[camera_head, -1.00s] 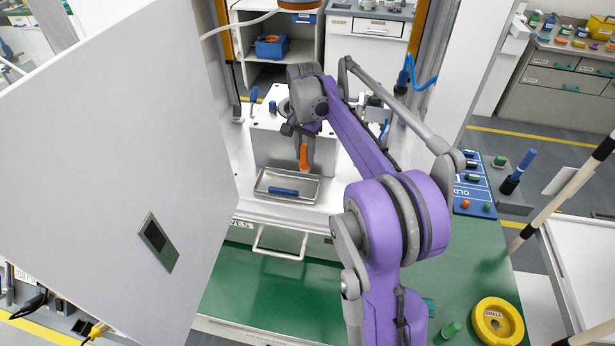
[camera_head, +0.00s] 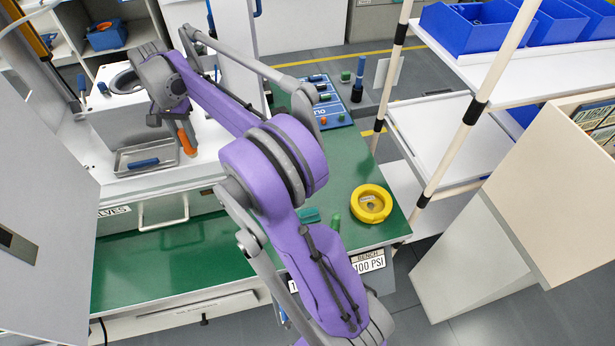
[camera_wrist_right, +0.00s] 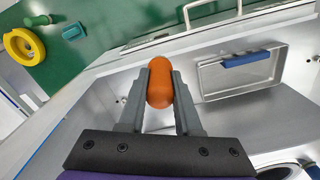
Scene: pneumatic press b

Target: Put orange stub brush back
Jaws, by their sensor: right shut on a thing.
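The orange stub brush (camera_head: 187,141) is held in my right gripper (camera_head: 176,114), above the white machine bed by the right end of a metal tray (camera_head: 119,169). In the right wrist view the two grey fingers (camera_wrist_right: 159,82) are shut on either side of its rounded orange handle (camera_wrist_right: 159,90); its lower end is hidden. The tray (camera_wrist_right: 207,88) appears apart from the brush, to its right in the wrist view. A blue-handled item (camera_head: 144,163) lies in the tray. My left gripper is not in view.
A green bench top (camera_head: 150,271) lies in front, with a yellow ring (camera_head: 371,204) and green pieces (camera_head: 309,216) at its right. A blue board (camera_head: 333,114) with small coloured parts is behind. A white door panel (camera_head: 45,240) stands left; a shelf rack (camera_head: 430,110) stands right.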

